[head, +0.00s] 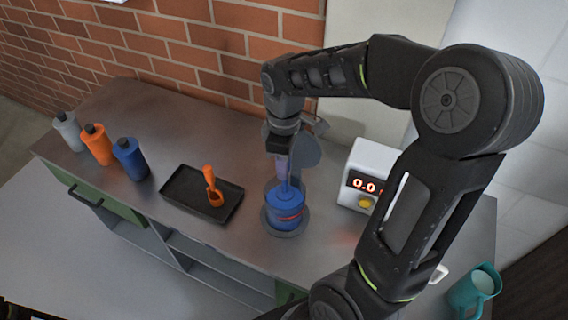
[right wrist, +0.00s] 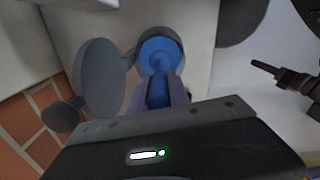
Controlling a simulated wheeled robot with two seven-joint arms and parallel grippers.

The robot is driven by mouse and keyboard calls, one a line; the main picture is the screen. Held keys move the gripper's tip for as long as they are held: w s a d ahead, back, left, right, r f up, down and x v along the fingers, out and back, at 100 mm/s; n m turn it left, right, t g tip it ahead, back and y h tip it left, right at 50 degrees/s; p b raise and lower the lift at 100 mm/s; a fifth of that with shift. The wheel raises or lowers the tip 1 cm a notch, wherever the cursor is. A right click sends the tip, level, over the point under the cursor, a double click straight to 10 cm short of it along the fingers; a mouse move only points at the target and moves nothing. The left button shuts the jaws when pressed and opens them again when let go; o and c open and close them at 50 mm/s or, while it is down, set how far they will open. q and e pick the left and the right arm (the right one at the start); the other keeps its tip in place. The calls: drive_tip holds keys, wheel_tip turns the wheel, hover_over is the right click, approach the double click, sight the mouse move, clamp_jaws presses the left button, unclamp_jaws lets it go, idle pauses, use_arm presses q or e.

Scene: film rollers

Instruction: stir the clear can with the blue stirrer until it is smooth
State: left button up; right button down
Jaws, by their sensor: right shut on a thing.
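The clear can (head: 284,213) stands upright on a grey round base on the counter in the head view. Its contents are blue, with a red streak on the side, so the colour looks uneven. My right gripper (head: 282,166) is above the can, pointing down, and shut on the blue stirrer (head: 286,187). The stirrer's lower end reaches into the can and is hidden there. In the right wrist view the stirrer (right wrist: 158,88) sits between the fingers, and the can's round blue top (right wrist: 158,48) lies beyond them. My left gripper is not in view.
A dark tray (head: 177,194) holding an orange stirrer (head: 211,184) lies left of the can. Grey, orange and blue bottles (head: 130,158) stand further left. A white box with a lit display (head: 370,175) is close on the right. A teal jug (head: 474,288) is at the lower right.

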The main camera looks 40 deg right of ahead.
drive_tip(key=shift+r, duration=3.65)
